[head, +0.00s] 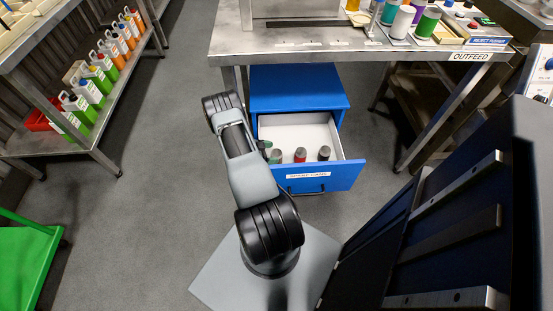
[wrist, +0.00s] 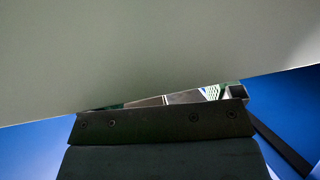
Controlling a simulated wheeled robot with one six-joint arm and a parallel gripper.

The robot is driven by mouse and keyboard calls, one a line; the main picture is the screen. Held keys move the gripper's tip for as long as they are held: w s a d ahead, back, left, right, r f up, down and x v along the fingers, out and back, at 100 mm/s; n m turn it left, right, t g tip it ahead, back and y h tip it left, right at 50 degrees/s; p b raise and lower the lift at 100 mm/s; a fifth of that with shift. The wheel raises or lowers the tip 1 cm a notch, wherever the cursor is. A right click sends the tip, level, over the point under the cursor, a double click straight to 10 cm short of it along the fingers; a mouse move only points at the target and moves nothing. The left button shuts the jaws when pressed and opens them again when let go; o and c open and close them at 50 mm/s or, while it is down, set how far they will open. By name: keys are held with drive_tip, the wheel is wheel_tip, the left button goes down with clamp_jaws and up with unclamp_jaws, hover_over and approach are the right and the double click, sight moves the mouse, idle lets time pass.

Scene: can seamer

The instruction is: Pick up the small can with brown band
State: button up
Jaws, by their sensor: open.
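The open blue drawer (head: 340,176) holds several small cans with dark grey tops in its white inside. One is red (head: 300,156), one at the right is dark, perhaps brown (head: 324,154), and one at the left looks greenish (head: 276,157). No brown band can be made out for sure. My arm reaches down at the drawer's left side and hides my gripper in the head view. In the wrist view my gripper (wrist: 168,104) shows as a dark block with screws, its jaws open. A pale surface fills most of that view, and no can is clearly seen between the jaws.
The blue cabinet (head: 298,88) stands under a steel outfeed table (head: 300,42) with larger cans on it. A shelf of bottles (head: 85,140) stands at the left. A dark panel (head: 450,200) rises close on the right. The grey floor left of the drawer is clear.

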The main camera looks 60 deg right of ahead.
sight(275, 153)
drive_tip(key=shift+x, duration=1.5)
drive_tip(key=shift+c, duration=0.4)
drive_tip(key=c, duration=0.9)
